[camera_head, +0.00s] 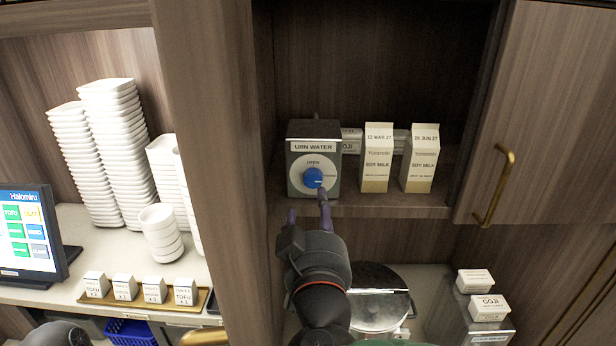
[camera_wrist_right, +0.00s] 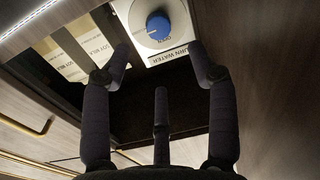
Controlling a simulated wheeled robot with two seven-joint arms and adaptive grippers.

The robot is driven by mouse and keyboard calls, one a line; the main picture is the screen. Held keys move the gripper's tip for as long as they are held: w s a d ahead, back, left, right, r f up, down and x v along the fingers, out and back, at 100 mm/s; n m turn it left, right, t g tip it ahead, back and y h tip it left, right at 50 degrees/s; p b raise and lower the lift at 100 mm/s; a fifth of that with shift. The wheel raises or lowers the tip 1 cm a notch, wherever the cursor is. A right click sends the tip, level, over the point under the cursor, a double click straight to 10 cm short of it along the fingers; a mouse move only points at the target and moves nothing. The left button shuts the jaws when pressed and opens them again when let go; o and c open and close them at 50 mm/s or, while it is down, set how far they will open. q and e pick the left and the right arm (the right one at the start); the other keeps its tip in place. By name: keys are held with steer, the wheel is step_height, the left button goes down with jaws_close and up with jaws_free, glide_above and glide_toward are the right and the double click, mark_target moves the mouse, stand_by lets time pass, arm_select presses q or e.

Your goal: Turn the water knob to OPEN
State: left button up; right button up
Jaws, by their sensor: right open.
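The water knob is a round blue knob (camera_head: 313,178) on a white dial, on the front of a grey box labelled URN WATER (camera_head: 316,146). OPEN is printed above the knob, and a smaller label to its right is hard to read. A pale mark on the knob seems to point right. My right gripper (camera_head: 307,208) is open and empty just below and in front of the knob. In the right wrist view the knob (camera_wrist_right: 158,26) lies beyond and between the spread fingers (camera_wrist_right: 162,62), apart from them. My left gripper's fingers do not show.
Two soy milk cartons (camera_head: 377,158) (camera_head: 420,158) stand right of the box on the shelf (camera_head: 380,207). A cabinet door with a brass handle (camera_head: 494,187) is at right. A wooden upright (camera_head: 210,130) is at left. A round lidded pot (camera_head: 377,312) sits below.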

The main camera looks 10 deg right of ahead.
mark_target(313, 180)
steer(key=p+x, duration=0.3)
steer(key=x, duration=0.4)
steer(key=shift+w+d+r, duration=0.1)
steer(key=shift+w+d, duration=0.05)
steer(key=shift+w, duration=0.1)
steer(key=shift+w+d, duration=0.15)
steer(key=shift+w, duration=0.55)
steer(key=shift+w+d+p, duration=0.1)
steer(key=shift+w+p, duration=0.2)
steer(key=shift+w, duration=0.2)
steer(key=shift+s, duration=0.1)
